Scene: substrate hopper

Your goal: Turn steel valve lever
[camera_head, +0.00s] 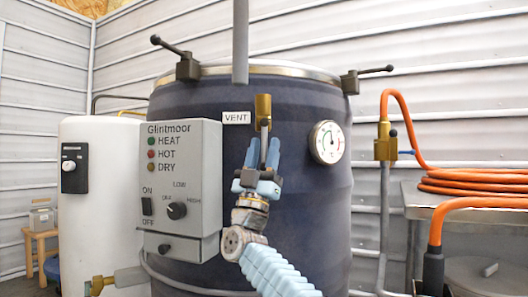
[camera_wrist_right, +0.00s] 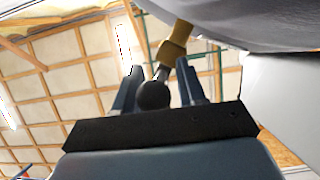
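A brass valve (camera_head: 263,106) sits on the front of the dark drum, right of the VENT label. Its grey steel lever (camera_head: 264,132) hangs down with a dark ball at the end. My right gripper (camera_head: 263,152) points up from below, with its two blue fingers on either side of the lever. In the right wrist view the dark ball (camera_wrist_right: 153,95) lies between the fingers (camera_wrist_right: 163,88), with the brass valve (camera_wrist_right: 174,45) beyond. A gap shows beside the ball, so the gripper looks open around it. My left gripper is not in view.
The grey control box (camera_head: 180,185) stands out from the dark drum (camera_head: 320,215) close left of my gripper. A dial gauge (camera_head: 327,142) is to the right. Another brass valve (camera_head: 385,148) with an orange hose (camera_head: 470,187) stands farther right. A white tank (camera_head: 95,215) is at left.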

